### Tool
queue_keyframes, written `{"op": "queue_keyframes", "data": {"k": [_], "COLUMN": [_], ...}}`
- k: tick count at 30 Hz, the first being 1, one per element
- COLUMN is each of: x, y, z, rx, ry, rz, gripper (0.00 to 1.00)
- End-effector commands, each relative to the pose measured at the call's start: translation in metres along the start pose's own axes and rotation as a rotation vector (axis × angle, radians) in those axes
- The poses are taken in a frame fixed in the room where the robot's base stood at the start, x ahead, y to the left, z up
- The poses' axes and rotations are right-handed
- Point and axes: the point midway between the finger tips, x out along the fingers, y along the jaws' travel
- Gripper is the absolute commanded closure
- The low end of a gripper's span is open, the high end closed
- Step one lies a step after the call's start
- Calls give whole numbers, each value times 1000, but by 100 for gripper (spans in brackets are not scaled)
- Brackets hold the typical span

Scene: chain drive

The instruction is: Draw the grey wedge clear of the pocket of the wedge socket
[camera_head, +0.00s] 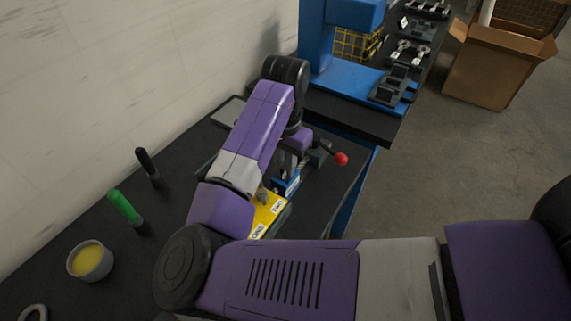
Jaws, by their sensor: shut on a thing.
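My gripper (286,166) points down under the purple wrist, over the middle of the dark bench. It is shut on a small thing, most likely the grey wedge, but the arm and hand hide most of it. The wedge's outline cannot be made out. A blue block with a pale label (287,184) sits right below my gripper, beside a yellow labelled plate (268,213). The wedge socket and its pocket cannot be told apart clearly here. How far the wedge sits in the pocket cannot be told.
A lever with a red knob (341,159) sticks out to the right of my gripper. A blue press frame (317,42) stands behind. A green-handled tool (124,206), a black-handled tool (147,163) and a yellow-filled pot (90,260) are at left. A cardboard box (492,70) stands on the floor.

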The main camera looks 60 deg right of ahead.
Motion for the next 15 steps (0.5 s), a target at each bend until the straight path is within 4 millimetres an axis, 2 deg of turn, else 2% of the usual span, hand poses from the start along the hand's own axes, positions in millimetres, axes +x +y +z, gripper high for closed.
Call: {"op": "queue_keyframes", "data": {"k": [15], "x": [-25], "y": [0], "z": [0], "rx": [0], "ry": [1], "rz": [-1], "gripper": [100]}}
